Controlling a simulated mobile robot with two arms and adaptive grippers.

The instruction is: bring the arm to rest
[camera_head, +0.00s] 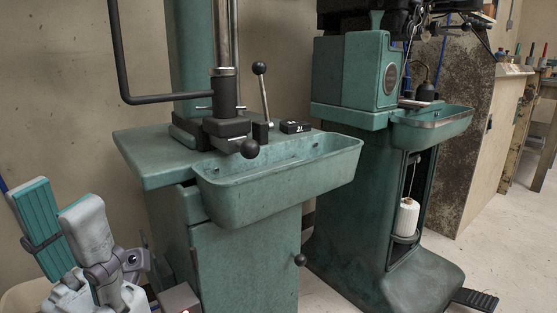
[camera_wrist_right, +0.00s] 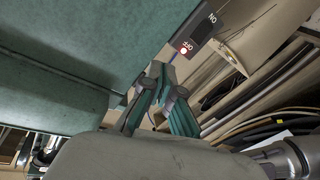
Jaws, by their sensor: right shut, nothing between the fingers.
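My left gripper (camera_head: 56,194) is in the lower left of the head view. It points upward, with teal and grey fingers whose tips stand apart, and I see nothing between them. It is left of the green machine (camera_head: 250,255), in front of the wall. My right gripper (camera_wrist_right: 160,72) shows in the right wrist view, with its teal and grey fingers shut and empty. The right gripper is not in the head view.
A green trough (camera_head: 280,180) and a black-knobbed lever (camera_head: 262,90) are on the machine. A second green machine (camera_head: 355,75) with a white spool (camera_head: 407,217) stands to the right. Long rods on shelves (camera_wrist_right: 265,85) are right in the wrist view. The floor at far right is clear.

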